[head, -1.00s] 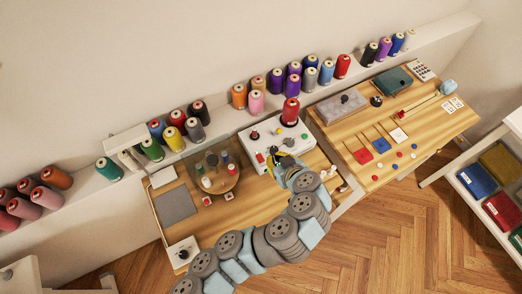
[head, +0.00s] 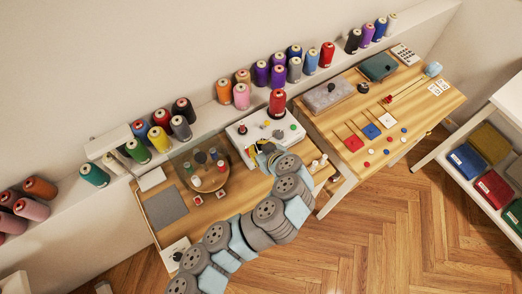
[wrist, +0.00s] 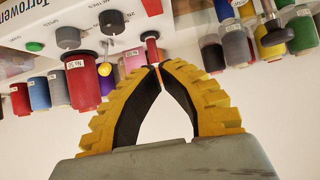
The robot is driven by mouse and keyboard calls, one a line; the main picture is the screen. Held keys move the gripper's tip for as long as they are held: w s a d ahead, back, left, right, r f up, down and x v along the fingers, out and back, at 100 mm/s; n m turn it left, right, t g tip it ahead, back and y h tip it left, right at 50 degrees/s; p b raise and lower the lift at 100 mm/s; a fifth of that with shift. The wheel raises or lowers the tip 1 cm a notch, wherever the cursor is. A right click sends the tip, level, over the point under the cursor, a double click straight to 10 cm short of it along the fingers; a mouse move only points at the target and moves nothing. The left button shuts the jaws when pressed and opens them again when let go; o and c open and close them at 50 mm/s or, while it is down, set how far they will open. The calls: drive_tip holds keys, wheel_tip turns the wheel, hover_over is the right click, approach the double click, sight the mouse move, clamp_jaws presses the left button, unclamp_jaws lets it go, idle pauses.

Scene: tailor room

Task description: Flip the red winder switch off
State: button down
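The white winder box (head: 241,143) stands on the left wooden table with a large red spool (head: 277,102) on top. In the wrist view, part of the panel (wrist: 35,25) shows at upper left, with grey knobs, a green button and a yellow-tipped lever. A red part (wrist: 152,6) shows at its right edge; I cannot tell if it is the switch. My gripper (wrist: 158,66) has its yellow-and-black fingertips together, with nothing clearly held. In the head view my gripper (head: 260,148) is over the box's front, hiding some controls.
Thread spools line the wall shelf (head: 215,114) behind. A clear shield (head: 187,160) and round wooden spool stand (head: 205,188) are left of the box. The right table (head: 340,148) holds small coloured items. Open floor (head: 370,225) lies in front.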

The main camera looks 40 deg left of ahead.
drive_tip(key=x, duration=0.4)
drive_tip(key=shift+w+a+f, duration=0.15)
drive_tip(key=shift+a+f, duration=0.05)
drive_tip(key=shift+a, duration=0.1)
drive_tip(key=shift+w+a+f, duration=0.1)
drive_tip(key=shift+a+f, duration=0.15)
drive_tip(key=shift+f, duration=0.9)
drive_tip(key=shift+w+a+f, duration=0.1)
drive_tip(key=shift+a+f, duration=0.15)
drive_tip(key=shift+f, duration=0.85)
